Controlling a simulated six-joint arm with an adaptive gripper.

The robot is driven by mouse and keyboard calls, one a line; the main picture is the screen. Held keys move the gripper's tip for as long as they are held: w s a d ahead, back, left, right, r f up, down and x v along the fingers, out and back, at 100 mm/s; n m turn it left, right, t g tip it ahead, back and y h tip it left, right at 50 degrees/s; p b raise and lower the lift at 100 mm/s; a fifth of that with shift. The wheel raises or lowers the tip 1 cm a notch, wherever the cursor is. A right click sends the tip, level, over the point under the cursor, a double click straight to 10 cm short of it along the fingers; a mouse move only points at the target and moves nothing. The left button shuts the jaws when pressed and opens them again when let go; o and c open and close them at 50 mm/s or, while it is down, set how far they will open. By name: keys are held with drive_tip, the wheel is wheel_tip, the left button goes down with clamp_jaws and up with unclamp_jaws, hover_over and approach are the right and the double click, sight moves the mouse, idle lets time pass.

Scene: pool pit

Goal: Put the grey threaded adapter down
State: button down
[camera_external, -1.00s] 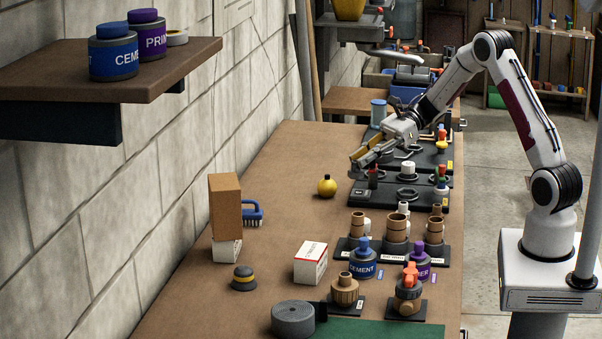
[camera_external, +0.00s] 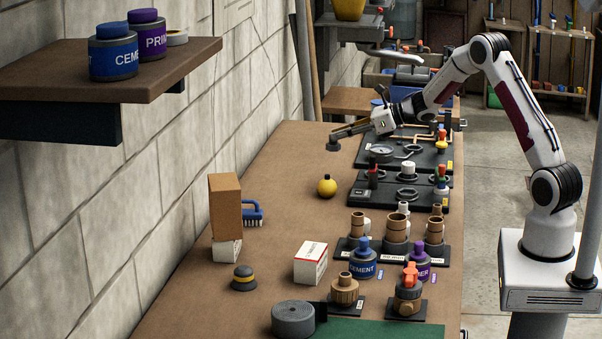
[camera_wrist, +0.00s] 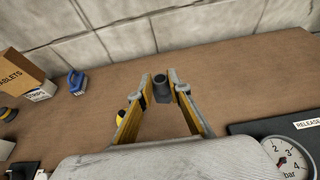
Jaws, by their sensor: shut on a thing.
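The grey threaded adapter (camera_wrist: 162,88) is a small dark grey piece between my fingertips in the wrist view. In the external view the adapter (camera_external: 333,144) shows at the end of my gripper (camera_external: 338,135), near the far left part of the bench. My gripper (camera_wrist: 161,86) is shut on it. The adapter is at or just above the bench top; I cannot tell whether it touches. Its lower part is hard to make out.
The brown bench (camera_external: 275,190) is bare around the adapter. A black board with a pressure gauge (camera_wrist: 287,157) lies to the right. A yellow ball-like item (camera_external: 327,186) stands nearer the camera. The block wall (camera_wrist: 150,35) runs behind the bench.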

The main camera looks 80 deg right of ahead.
idle(0.3)
drive_tip(key=shift+f, duration=3.15)
drive_tip(key=shift+f, duration=1.85)
drive_tip(key=shift+f, duration=0.1)
drive_tip(key=c, duration=1.9)
unclamp_jaws()
drive_tip(key=shift+v, duration=6.05)
